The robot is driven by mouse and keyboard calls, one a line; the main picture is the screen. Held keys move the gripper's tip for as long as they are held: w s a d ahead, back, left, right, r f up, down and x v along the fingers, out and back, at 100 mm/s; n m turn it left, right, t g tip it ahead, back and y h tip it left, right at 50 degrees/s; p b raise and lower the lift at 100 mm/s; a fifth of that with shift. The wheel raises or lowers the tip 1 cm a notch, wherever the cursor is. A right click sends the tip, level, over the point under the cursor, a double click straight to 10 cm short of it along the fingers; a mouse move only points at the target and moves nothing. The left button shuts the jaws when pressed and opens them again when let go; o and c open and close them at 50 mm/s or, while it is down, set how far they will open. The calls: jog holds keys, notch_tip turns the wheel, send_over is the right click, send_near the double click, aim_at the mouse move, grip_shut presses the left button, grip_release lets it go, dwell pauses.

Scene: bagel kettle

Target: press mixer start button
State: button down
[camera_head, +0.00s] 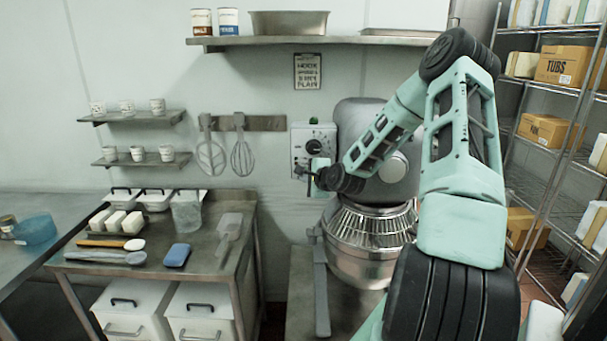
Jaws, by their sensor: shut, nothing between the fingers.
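The mixer (374,127) is a large grey machine with a wire guard and a steel bowl (358,262) below its head. Its pale control box (299,134) is on the left side of the head, with a green spot on top and a dark round dial (313,147) on its face. My arm reaches across the front of the mixer from the right. My gripper (302,172) is shut and empty at the lower part of the control box, below the dial. It covers that part, so the start button cannot be made out. I cannot tell whether the fingertips touch the box.
A steel worktable (215,262) with a blue sponge (177,255), white blocks and utensils stands to the left. A wire rack (540,190) with boxes is on the right. A whisk (242,157) hangs on the wall left of the control box.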

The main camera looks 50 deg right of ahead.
jog(key=shift+w+d, duration=0.25)
